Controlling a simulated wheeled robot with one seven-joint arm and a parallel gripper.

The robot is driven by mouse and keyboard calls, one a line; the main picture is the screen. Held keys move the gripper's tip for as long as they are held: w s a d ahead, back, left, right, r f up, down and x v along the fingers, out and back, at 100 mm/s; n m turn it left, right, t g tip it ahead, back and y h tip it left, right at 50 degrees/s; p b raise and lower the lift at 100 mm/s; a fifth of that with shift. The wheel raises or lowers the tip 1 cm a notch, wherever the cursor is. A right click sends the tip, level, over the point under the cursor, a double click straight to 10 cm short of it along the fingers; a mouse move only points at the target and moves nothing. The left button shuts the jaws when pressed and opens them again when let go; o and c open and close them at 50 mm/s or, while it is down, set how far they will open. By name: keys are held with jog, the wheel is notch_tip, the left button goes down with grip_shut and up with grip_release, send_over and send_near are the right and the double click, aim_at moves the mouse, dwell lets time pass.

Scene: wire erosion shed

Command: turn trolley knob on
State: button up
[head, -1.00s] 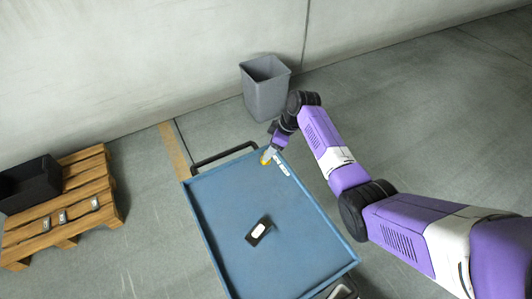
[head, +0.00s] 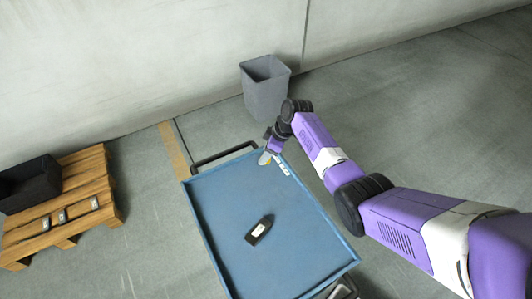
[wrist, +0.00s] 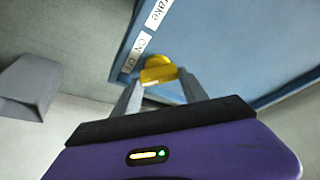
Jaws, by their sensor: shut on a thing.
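The blue trolley (head: 220,215) stands in the middle of the head view. A yellow knob (wrist: 158,72) sits at its far corner, and the wrist view shows a label strip (wrist: 138,50) beside it reading ON and OFF. My gripper (head: 268,157) is at that corner; in the wrist view its two grey fingers (wrist: 160,88) are on either side of the knob and shut on it. The wrist view shows the knob partly between the fingers. Which mark the knob points to I cannot tell.
A dark object with a white label (head: 260,230) lies on the trolley top. A black handle (head: 224,155) is on the trolley's far end. A grey bin (head: 265,88) stands behind it by the wall. A wooden pallet (head: 85,170) with a black box (head: 30,184) is at left.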

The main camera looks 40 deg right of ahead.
jog(key=shift+m, duration=0.3)
jog(key=m+p, duration=0.1)
jog(key=m+h+p, duration=0.1)
jog(key=shift+a+r+m+t, duration=0.15)
jog(key=shift+m+t, duration=0.15)
jog(key=m+h+p, duration=0.2)
jog(key=m, duration=0.3)
jog(key=m+h, duration=0.1)
jog(key=m, duration=0.1)
jog(key=m+h, duration=0.1)
jog(key=m, duration=0.2)
jog(key=shift+w+g, duration=0.1)
jog(key=shift+g, duration=0.3)
jog(key=m+g+h+b, duration=0.1)
jog(key=m+b, duration=0.1)
jog(key=m, duration=0.2)
jog(key=shift+m, duration=0.3)
jog(key=shift+g, duration=0.3)
jog(key=o, duration=1.1)
